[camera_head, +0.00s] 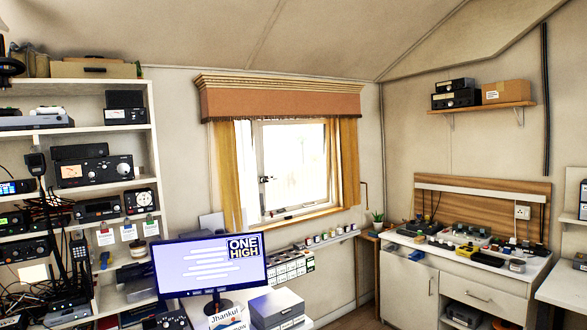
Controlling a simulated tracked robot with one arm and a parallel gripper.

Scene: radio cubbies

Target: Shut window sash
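The window (293,160) is in the back wall, with bright light in its panes. A white-framed sash (257,165) stands at its left side and seems set at an angle to the frame, but I cannot tell how far it is open. A small dark handle (266,179) sits on its upright. A yellow curtain (229,175) hangs at the left and another (349,160) at the right, under a brown pelmet (280,103). My gripper is not in view.
Radio shelves (103,84) fill the left. A desk with a monitor (209,264) and a grey box (276,307) stands below the window. A narrow shelf (325,242) with small items runs beneath the sill. A workbench (409,268) stands at the right.

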